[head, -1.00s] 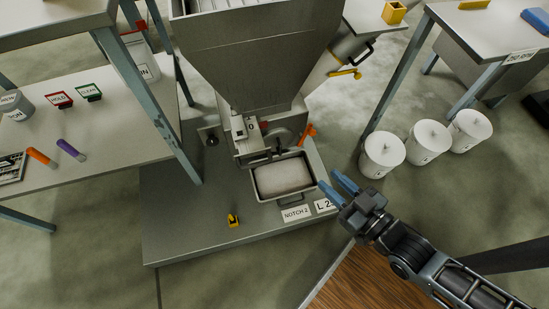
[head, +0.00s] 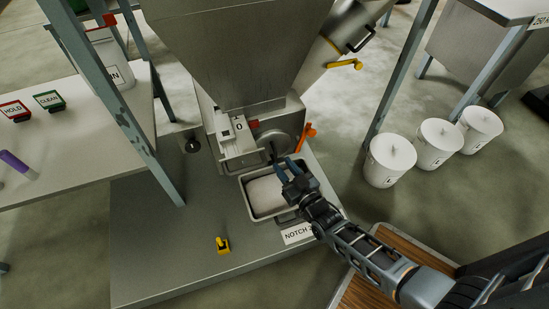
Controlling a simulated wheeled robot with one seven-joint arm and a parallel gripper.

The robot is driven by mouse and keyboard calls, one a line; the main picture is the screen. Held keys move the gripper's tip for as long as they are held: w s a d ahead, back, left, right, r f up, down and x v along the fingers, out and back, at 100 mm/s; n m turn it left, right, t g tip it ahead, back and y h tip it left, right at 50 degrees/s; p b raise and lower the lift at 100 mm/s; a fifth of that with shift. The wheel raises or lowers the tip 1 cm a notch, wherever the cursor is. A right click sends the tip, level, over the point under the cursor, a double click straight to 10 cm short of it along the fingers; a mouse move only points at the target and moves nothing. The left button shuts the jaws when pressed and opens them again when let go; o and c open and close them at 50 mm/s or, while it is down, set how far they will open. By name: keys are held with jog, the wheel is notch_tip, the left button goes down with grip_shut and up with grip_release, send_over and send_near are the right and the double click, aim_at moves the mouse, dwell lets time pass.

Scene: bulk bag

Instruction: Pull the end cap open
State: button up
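The end cap (head: 278,140) is a round grey metal disc low on the front of the machine, under the big hopper (head: 240,50). It looks closed against the housing. A dark upright handle (head: 272,152) shows in front of it. My gripper (head: 284,168) has its two blue fingers apart, pointing at the cap, just in front of and below the handle. No clear contact shows, and the gripper hides part of the tray below.
A metal tray (head: 247,199) filled with pale material sits under the cap. An orange lever (head: 306,135) stands right of the cap. A slide block marked 0 (head: 233,133) is on its left. White lidded buckets (head: 389,160) stand at right.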

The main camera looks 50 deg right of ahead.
aim_at(276, 156)
jog(key=shift+b+x, duration=0.85)
jog(key=shift+x, duration=1.85)
jog(key=shift+c, duration=0.3)
grip_shut()
